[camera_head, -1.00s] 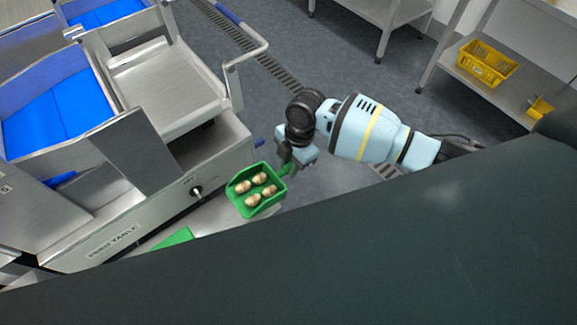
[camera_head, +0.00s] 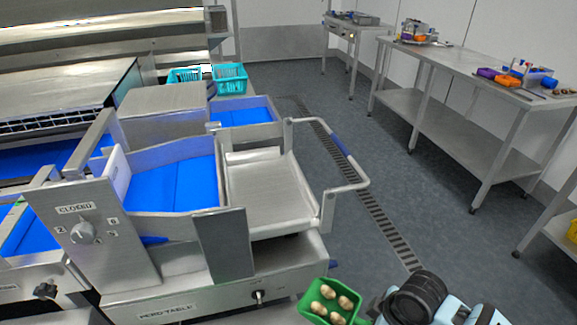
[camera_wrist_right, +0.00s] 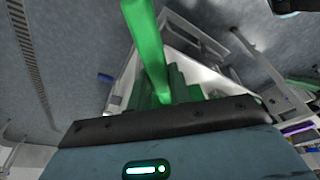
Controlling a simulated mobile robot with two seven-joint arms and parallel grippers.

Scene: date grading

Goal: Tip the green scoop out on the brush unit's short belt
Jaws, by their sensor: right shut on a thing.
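The green scoop (camera_head: 316,302) is at the bottom edge of the head view, with several pale brown dates (camera_head: 337,301) in it. My right gripper (camera_head: 374,312) is shut on its handle; the jaws are mostly hidden by the wrist. In the right wrist view, the green handle (camera_wrist_right: 147,50) runs up from the dark jaw edge. The scoop is right of the feed table's front panel, apart from it. A wide blue belt (camera_head: 176,187) and a shorter blue belt (camera_head: 246,114) show on the machines; I cannot tell which is the brush unit's. My left gripper is out of view.
A steel tray (camera_head: 268,192) with a bent rail (camera_head: 352,187) stands between the belts and the open floor (camera_head: 300,95). A knob panel (camera_head: 85,232) is at left. Teal baskets (camera_head: 230,78) stand behind. Steel benches (camera_head: 470,75) line the right wall.

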